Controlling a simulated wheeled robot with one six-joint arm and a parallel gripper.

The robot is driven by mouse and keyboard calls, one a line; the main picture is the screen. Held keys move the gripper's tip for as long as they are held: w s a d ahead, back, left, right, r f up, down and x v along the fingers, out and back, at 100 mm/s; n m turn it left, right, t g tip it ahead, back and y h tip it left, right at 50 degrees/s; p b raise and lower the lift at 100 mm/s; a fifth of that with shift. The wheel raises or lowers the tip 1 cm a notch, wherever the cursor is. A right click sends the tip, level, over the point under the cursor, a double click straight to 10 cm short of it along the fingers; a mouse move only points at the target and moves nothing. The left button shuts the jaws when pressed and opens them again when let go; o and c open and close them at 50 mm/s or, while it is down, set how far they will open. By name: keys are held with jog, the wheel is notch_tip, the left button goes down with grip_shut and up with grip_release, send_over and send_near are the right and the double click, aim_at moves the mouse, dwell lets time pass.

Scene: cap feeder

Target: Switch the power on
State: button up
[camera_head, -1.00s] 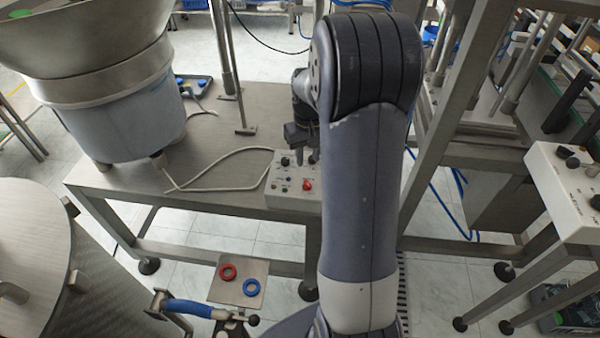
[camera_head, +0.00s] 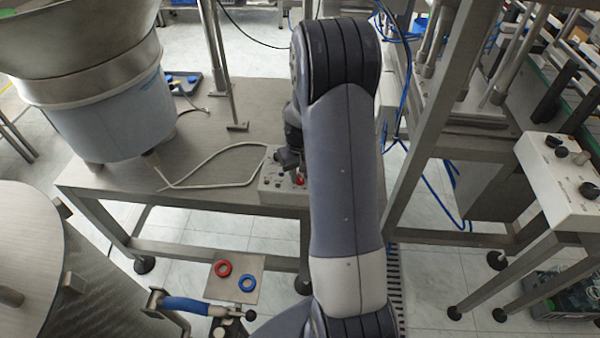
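A white control box (camera_head: 284,196) stands at the front edge of the steel table, with a cable running from its left side. It bears small knobs and a red switch (camera_head: 299,180) near its right side. My gripper (camera_head: 291,165) is over the box, pointing down, close to the red switch. Its fingertips are small and dark here, and I cannot tell whether they are open or shut or whether they touch the switch. My arm hides the right end of the box.
A large steel bowl feeder (camera_head: 95,90) stands on the table (camera_head: 170,200) at left. A second control box (camera_head: 560,180) is at far right. A plate (camera_head: 234,285) with a red ring (camera_head: 223,268) and a blue ring (camera_head: 247,283) is in front. Steel posts stand right of my arm.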

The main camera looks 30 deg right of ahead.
aim_at(300, 177)
grip_shut()
jog(key=shift+m, duration=0.4)
jog(key=m+b, duration=0.1)
jog(key=m, duration=0.4)
jog(key=shift+m+b, duration=0.3)
jog(key=shift+b, duration=0.1)
jog(key=m+b, duration=0.1)
jog(key=m, duration=0.4)
jog(key=shift+m, duration=0.4)
jog(key=shift+o, duration=0.8)
grip_release()
jog(key=shift+r, duration=0.1)
notch_tip(300, 177, up, 11)
